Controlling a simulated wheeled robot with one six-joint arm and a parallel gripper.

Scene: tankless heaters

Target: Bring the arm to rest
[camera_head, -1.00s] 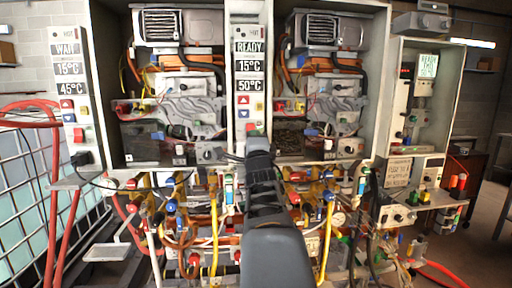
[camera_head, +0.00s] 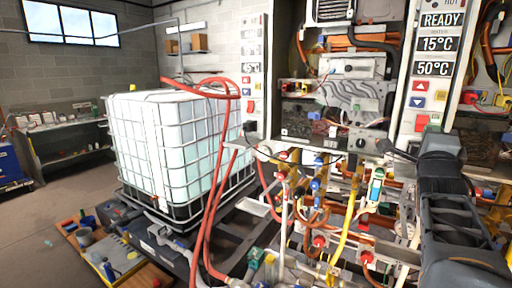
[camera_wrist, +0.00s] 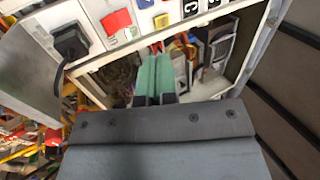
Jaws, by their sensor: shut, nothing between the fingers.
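My arm reaches up from the lower right of the head view, in front of the heater panels. My gripper (camera_head: 436,128) is at its far end, just below the red and blue buttons of the middle control strip (camera_head: 428,75). In the wrist view the two green fingers of my gripper (camera_wrist: 155,76) lie side by side, shut and empty. Beyond them show the control strip's red and yellow buttons and an open heater cabinet. I cannot tell whether the fingertips touch anything.
A caged white water tank (camera_head: 170,145) stands at the left. Red hoses (camera_head: 212,190) hang beside it. Pipes and valves crowd the space under the cabinets. A tool tray (camera_head: 110,262) lies on the floor at the lower left. Open floor shows at the far left.

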